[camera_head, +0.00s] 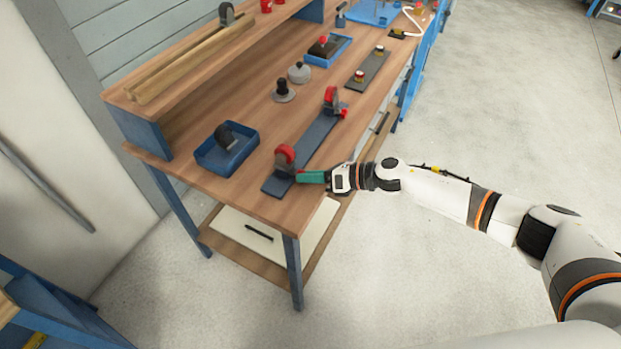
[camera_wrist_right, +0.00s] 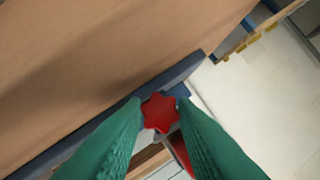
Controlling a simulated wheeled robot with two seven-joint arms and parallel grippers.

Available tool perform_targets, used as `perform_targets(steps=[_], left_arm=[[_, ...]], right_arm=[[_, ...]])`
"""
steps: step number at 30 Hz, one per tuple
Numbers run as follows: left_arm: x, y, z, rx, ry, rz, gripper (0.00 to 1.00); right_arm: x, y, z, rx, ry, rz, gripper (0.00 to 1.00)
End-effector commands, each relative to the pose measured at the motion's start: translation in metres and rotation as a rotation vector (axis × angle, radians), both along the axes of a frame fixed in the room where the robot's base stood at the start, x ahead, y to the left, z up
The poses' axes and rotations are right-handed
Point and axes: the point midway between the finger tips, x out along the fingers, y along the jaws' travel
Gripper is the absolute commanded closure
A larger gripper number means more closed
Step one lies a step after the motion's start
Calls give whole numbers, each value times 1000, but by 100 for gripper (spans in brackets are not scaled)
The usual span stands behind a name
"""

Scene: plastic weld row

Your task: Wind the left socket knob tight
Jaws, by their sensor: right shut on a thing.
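The left socket (camera_head: 285,155) is a red ring on a grey upright at the near end of a long dark blue base plate (camera_head: 313,142). Its knob (camera_wrist_right: 160,112) is red and star-shaped and shows between the green fingers in the right wrist view. My right gripper (camera_head: 303,177) reaches in from the right, level with the base, and is shut on this knob. In the head view the fingers hide the knob. The other socket (camera_head: 331,96) stands at the far end of the plate with its own red knob (camera_head: 344,112). My left gripper is out of view.
A blue tray (camera_head: 226,157) with a dark part stands left of the fixture. A black-topped round piece (camera_head: 283,92), a grey domed piece (camera_head: 299,73) and a dark plate (camera_head: 367,70) lie farther back. The bench's front edge runs under my right wrist.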

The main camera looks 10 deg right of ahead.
Motion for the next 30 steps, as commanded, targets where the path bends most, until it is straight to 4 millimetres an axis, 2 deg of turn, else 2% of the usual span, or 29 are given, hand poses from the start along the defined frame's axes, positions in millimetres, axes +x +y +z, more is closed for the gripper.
perform_targets(steps=[7,22,23,24,27,30], left_arm=[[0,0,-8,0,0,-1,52],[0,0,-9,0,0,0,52],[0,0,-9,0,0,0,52],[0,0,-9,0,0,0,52],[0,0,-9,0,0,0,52],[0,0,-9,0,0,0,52]], right_arm=[[1,-1,-1,52,70,-2,97],[2,-1,0,65,88,-3,97],[2,-1,0,65,88,-3,73],[2,-1,0,65,88,-3,66],[1,-1,0,65,88,-3,52],[1,-1,0,65,88,-3,52]])
